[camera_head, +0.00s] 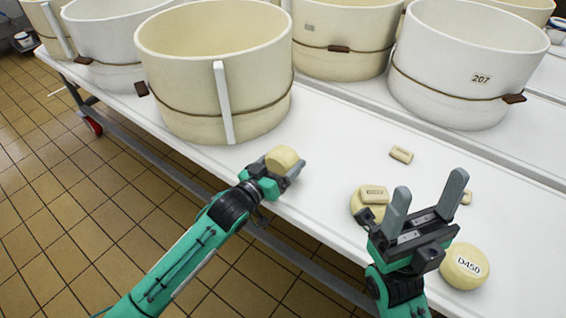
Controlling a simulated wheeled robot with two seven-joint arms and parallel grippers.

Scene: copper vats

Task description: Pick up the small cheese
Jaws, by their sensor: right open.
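A small pale block of cheese (401,155) with a darker mark lies on the white table, beyond my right gripper. Another small block (374,193) rests on a round cheese (358,208), left of the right gripper. A third small piece (466,198) shows partly behind the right gripper's finger. My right gripper (428,200) is open, fingers up, with nothing seen between them. My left gripper (282,172) is at the table's front edge, with a round yellowish cheese (282,158) between its fingers; the far finger is mostly hidden.
A round cheese marked D450 (465,266) lies right of my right gripper. Large cream vats (215,75) and a white vat marked 207 (465,70) stand along the back. The white table (335,140) is clear between the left gripper and small block. Tiled floor lies in front.

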